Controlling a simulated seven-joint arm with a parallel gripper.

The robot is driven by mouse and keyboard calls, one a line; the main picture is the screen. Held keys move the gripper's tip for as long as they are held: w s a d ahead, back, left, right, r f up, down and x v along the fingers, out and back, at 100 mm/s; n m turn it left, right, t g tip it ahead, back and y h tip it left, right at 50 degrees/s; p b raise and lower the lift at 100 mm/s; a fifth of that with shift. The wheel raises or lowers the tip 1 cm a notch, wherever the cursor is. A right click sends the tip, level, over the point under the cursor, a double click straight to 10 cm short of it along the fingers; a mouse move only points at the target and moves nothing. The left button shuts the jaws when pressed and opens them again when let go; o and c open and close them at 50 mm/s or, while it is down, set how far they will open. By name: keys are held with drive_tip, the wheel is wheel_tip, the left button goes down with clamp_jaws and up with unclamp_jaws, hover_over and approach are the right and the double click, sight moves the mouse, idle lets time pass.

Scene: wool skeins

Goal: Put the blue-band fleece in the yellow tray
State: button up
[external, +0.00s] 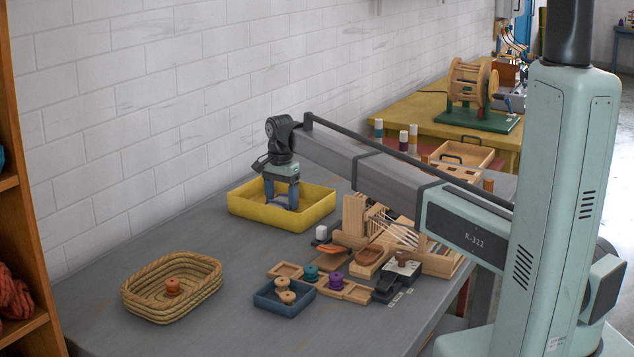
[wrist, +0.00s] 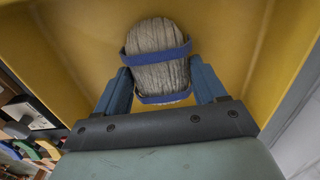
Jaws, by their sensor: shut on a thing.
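The yellow tray (external: 314,214) stands on the grey table near the white brick wall. My gripper (external: 282,203) points down inside it. In the wrist view my gripper (wrist: 162,84) has its two blue fingers shut on the blue-band fleece (wrist: 157,38), a grey wool bundle with two blue bands. The yellow walls and floor of the tray (wrist: 225,30) surround the fleece in that view. I cannot tell whether the fleece touches the tray floor. In the external view the fleece is hard to make out between the fingers and the tray.
A small blue tray (external: 268,302) holds wooden spools. Wooden racks and blocks (external: 355,214) crowd the table right of the yellow tray. Bare table lies between basket and yellow tray.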

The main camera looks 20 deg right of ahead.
sight(282, 199)
drive_tip(key=o, duration=1)
drive_tip(key=shift+f, duration=0.1)
wheel_tip(282, 199, up, 12)
drive_tip(key=shift+r, duration=0.2)
drive_tip(key=shift+d, duration=0.1)
